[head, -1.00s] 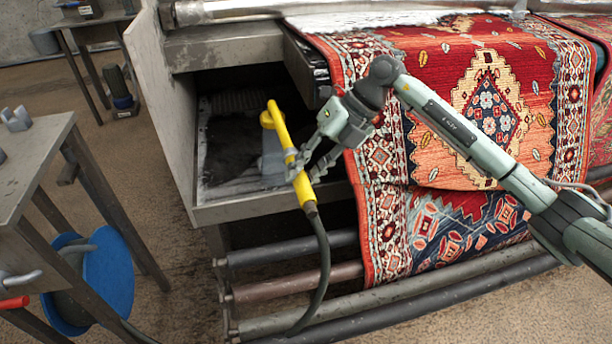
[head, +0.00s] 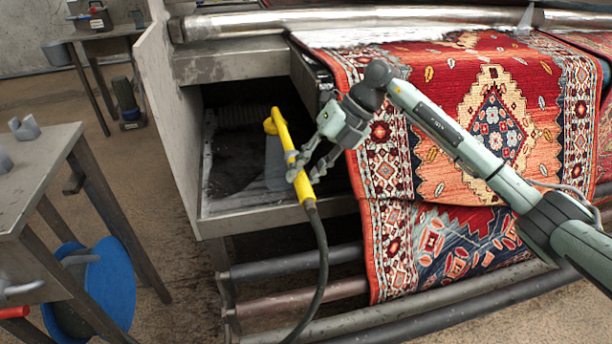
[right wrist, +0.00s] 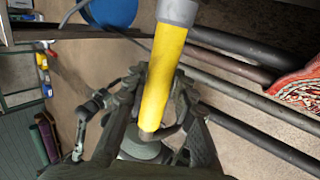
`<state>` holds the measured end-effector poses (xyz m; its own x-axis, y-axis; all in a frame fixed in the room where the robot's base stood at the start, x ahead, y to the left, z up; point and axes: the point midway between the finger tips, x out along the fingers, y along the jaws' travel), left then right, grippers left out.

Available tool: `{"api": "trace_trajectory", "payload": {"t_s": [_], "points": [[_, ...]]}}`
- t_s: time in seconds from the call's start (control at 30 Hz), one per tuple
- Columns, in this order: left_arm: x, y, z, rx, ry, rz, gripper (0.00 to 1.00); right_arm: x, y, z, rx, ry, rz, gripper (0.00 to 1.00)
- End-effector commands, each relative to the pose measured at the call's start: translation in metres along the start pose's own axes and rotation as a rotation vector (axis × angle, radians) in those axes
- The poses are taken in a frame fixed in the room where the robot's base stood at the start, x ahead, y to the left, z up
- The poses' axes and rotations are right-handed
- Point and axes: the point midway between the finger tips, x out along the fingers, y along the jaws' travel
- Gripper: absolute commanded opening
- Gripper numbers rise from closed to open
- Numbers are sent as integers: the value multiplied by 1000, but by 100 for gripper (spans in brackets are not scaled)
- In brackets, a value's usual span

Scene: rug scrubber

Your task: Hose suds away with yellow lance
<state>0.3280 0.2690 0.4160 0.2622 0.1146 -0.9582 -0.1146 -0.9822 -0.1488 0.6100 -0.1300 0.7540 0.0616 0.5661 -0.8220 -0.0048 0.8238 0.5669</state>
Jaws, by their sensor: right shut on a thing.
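The yellow lance (head: 287,145) is held nearly upright, slightly tilted, in front of the open bay of the machine. Its dark hose (head: 321,250) hangs from its lower end. My right gripper (head: 305,172) is shut around the lance's lower part; the right wrist view also shows the lance (right wrist: 165,75) between the fingers. White suds (head: 370,36) lie along the top edge of the red patterned rug (head: 455,110), below the metal roller. The rug drapes over the machine's front. My left gripper does not show in the head view.
The open bay has a dark, wet-looking floor (head: 235,165) and a metal front lip (head: 270,208). Rollers (head: 300,297) run low across the front. A steel table (head: 40,165) stands at left, with a blue disc (head: 105,285) below it. Floor shows between table and machine.

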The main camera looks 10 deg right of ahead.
Motion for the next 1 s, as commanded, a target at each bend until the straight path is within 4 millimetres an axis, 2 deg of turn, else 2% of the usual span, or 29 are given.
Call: {"api": "trace_trajectory", "payload": {"t_s": [1.0], "points": [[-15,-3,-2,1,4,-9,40,1,2,43,-4,-5,4,0]]}}
